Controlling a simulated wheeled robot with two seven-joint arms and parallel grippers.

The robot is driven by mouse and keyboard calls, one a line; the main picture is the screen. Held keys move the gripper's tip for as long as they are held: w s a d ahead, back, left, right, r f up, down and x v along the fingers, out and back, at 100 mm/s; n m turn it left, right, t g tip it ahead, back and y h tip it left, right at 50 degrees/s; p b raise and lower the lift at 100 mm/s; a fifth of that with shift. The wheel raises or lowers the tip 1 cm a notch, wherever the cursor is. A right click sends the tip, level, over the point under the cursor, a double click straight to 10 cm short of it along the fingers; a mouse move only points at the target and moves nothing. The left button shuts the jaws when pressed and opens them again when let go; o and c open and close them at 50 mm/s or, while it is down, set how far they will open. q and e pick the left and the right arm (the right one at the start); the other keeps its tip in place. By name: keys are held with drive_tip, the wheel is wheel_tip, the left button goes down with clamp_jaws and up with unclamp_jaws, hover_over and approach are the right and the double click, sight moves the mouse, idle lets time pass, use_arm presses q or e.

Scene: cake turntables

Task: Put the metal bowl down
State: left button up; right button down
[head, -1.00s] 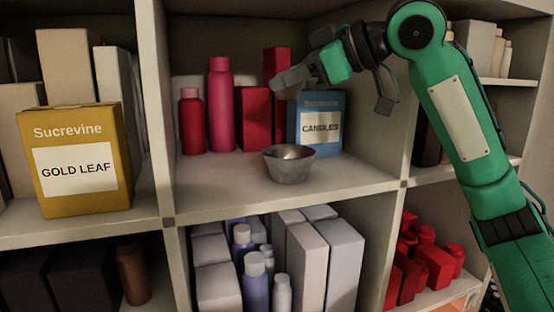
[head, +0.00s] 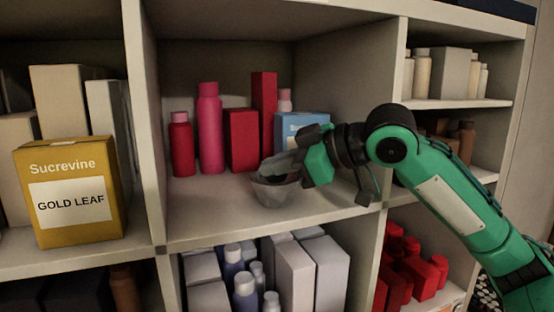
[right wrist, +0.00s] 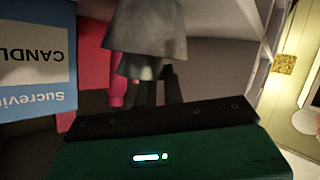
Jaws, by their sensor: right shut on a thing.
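The metal bowl (head: 274,193) is small, grey and upright, in the middle compartment near the front of the shelf. My right gripper (head: 268,172) reaches in from the right and is shut on the bowl's rim. I cannot tell whether the bowl's base touches the shelf board (head: 215,212). In the right wrist view the bowl (right wrist: 148,28) shows upside down at the ends of the dark fingers (right wrist: 155,82). My left gripper is not in view.
Behind the bowl stand a blue candles box (head: 290,124), red boxes (head: 241,138) and pink and red bottles (head: 210,130). A divider (head: 146,130) separates the yellow gold leaf box (head: 70,190) at left. Bare board lies left of the bowl.

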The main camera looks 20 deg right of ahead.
drive_tip(key=shift+a, duration=0.1)
drive_tip(key=shift+f, duration=0.6)
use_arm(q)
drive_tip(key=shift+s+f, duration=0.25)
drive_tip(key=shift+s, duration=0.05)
use_arm(e)
drive_tip(key=c, duration=1.5)
unclamp_jaws()
drive_tip(key=shift+r, duration=0.1)
